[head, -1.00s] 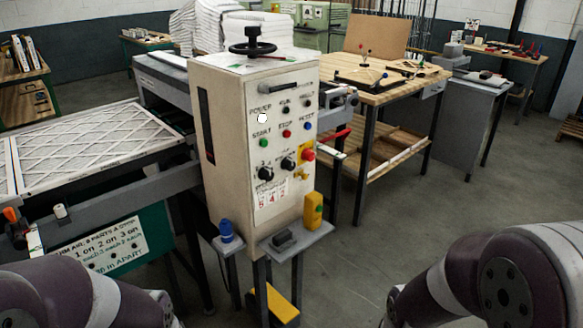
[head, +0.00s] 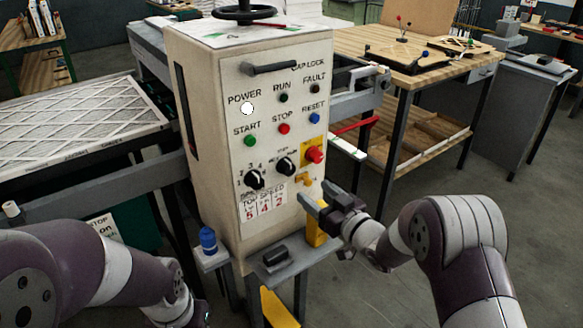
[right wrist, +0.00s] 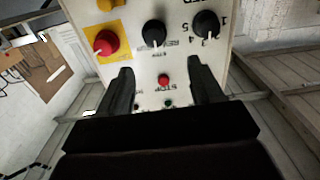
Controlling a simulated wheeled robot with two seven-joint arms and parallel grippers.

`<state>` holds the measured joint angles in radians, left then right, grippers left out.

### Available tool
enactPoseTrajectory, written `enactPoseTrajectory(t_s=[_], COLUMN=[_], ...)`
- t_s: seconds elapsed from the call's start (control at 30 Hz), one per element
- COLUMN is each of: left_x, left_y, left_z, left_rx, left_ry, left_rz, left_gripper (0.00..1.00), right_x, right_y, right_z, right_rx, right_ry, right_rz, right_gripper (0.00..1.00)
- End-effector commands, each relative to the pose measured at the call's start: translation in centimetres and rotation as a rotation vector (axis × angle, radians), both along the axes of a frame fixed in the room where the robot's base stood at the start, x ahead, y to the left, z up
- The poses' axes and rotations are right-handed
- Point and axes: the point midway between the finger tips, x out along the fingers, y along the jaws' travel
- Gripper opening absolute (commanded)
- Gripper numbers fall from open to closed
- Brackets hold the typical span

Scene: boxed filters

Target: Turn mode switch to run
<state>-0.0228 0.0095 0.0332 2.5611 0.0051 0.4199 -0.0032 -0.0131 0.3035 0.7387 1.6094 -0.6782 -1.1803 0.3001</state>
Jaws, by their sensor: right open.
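The beige control cabinet (head: 245,120) carries two black knobs in its lower half. The right one, with small position labels around it, looks like the mode switch (head: 286,165); its exact setting is too small to read. It also shows upside down in the right wrist view (right wrist: 154,33), between and beyond my fingers. The left knob is the numbered speed dial (head: 254,180). My right gripper (head: 313,194) is open and empty, in front of the panel's lower right and apart from the switch. Its fingers also show in the right wrist view (right wrist: 160,68).
A red button on a yellow plate (head: 314,155) sits just right of the switch, with a yellow tap-like part (head: 303,180) below it. START (head: 250,140) and STOP (head: 284,128) buttons are above. A blue item (head: 208,240) stands on a small shelf at lower left.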

Motion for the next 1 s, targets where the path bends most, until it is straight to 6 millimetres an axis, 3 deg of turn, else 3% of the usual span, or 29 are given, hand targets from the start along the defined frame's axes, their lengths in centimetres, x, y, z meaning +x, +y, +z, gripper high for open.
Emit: enactPoseTrajectory(t_s=[0.2, 0.4, 0.6, 0.83, 0.87, 1.0], left_x=[0.0, 0.0, 0.0, 0.0, 0.0, 0.0], left_y=[0.0, 0.0, 0.0, 0.0, 0.0, 0.0], left_z=[0.7, 1.1, 1.2, 1.1, 1.1, 1.1], left_rx=[0.000, 0.000, 0.000, 0.000, 0.000, 0.000], left_ry=[0.000, 0.000, 0.000, 0.000, 0.000, 0.000], left_rz=[0.000, 0.000, 0.000, 0.000, 0.000, 0.000], left_gripper=[0.43, 0.43, 0.43, 0.43, 0.43, 0.43], right_x=[4.5, 7.8, 9.0, 9.1, 9.1, 9.1], right_y=[3.3, 5.7, 6.5, 6.6, 6.6, 6.6], right_z=[0.1, 0.1, 0.0, 0.0, 0.0, 0.0], right_rx=[-0.001, -0.001, -0.002, -0.002, -0.002, -0.002], right_ry=[0.000, 0.002, 0.002, 0.002, 0.002, 0.002], right_rz=[0.001, -0.001, -0.004, -0.004, -0.004, -0.004], right_gripper=[0.66, 0.66, 0.66, 0.66, 0.63, 0.17])
